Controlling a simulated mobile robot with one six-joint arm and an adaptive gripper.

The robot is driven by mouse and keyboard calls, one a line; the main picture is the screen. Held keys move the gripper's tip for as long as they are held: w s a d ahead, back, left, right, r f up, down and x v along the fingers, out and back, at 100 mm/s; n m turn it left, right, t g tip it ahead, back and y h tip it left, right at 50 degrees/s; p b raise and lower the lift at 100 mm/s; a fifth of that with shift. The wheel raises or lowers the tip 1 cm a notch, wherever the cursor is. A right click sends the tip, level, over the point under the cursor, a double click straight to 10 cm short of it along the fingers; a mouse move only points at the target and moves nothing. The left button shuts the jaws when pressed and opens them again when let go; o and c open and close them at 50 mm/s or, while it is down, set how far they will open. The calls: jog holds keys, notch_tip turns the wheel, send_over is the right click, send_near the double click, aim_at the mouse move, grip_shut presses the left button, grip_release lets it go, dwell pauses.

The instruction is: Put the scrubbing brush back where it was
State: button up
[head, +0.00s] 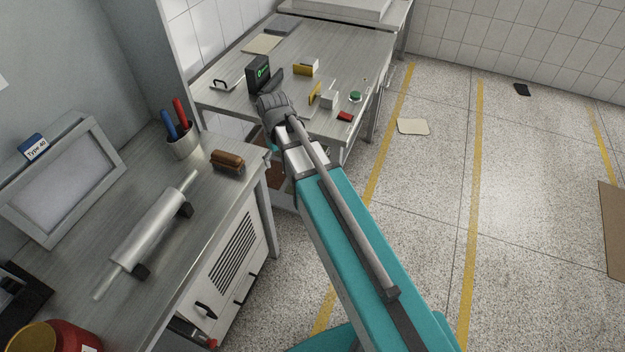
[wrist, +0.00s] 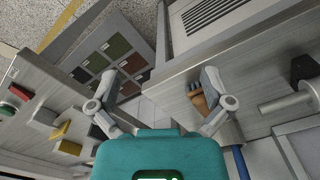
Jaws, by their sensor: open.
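The scrubbing brush (head: 228,160), a brown block, lies on the near steel bench (head: 215,200), close to its right edge. In the wrist view a brown piece that looks like the brush (wrist: 200,104) shows beside the right finger, partly covered by it. My gripper (wrist: 160,105) is open, its two fingers spread wide with nothing between them. It hangs over the gap between the two benches. I cannot tell whether the right finger touches the brush.
A cup (head: 184,144) with red and blue handles stands behind the brush. A metal roller (head: 150,230) lies nearer. A panel of coloured squares (wrist: 118,45) shows below.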

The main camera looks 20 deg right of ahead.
jog(key=s+d+m, duration=0.4)
jog(key=s+d, duration=0.3)
jog(key=s, duration=0.4)
jog(key=shift+w+a, duration=0.1)
jog(key=shift+c, duration=0.3)
